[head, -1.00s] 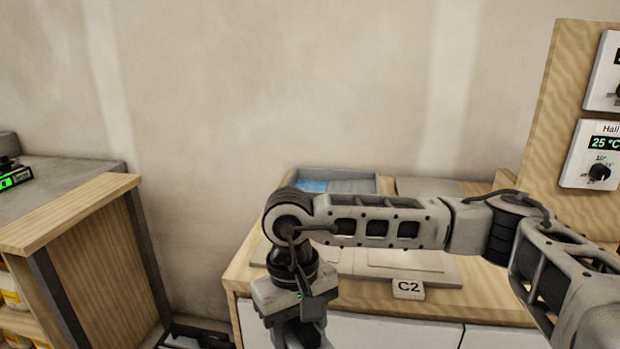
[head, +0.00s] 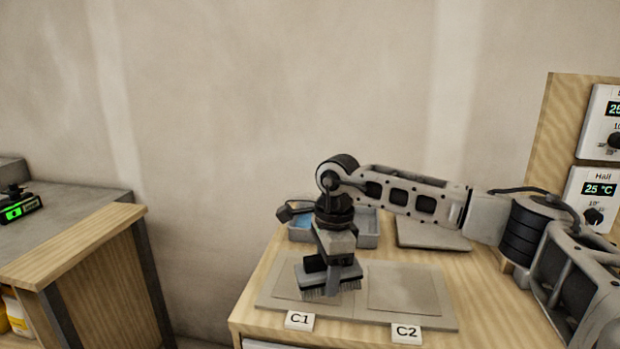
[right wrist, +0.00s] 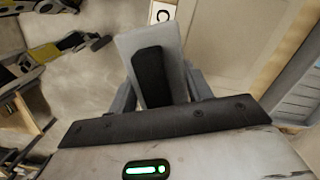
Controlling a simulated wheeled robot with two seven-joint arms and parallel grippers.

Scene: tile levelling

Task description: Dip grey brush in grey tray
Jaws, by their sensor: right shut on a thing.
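My right gripper (head: 333,258) points down and is shut on the grey brush (head: 347,273). The brush's bristles face down, over the left, C1 panel in the head view; I cannot tell whether they touch it. In the right wrist view the brush (right wrist: 138,44), light grey with a dark block, sits between the fingers (right wrist: 158,88). The grey tray (head: 369,229) is at the back of the bench, behind my right wrist, which hides its middle. Blue shows in its left part. The tray also shows at the right edge of the right wrist view (right wrist: 295,107).
A board (head: 447,308) with two flat panels lies on the wooden bench, with labels C1 (head: 299,320) and C2 (head: 406,334) in front. A grey slab (head: 428,236) lies right of the tray. A thermostat panel (head: 562,125) stands at right; another bench (head: 75,245) stands at left.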

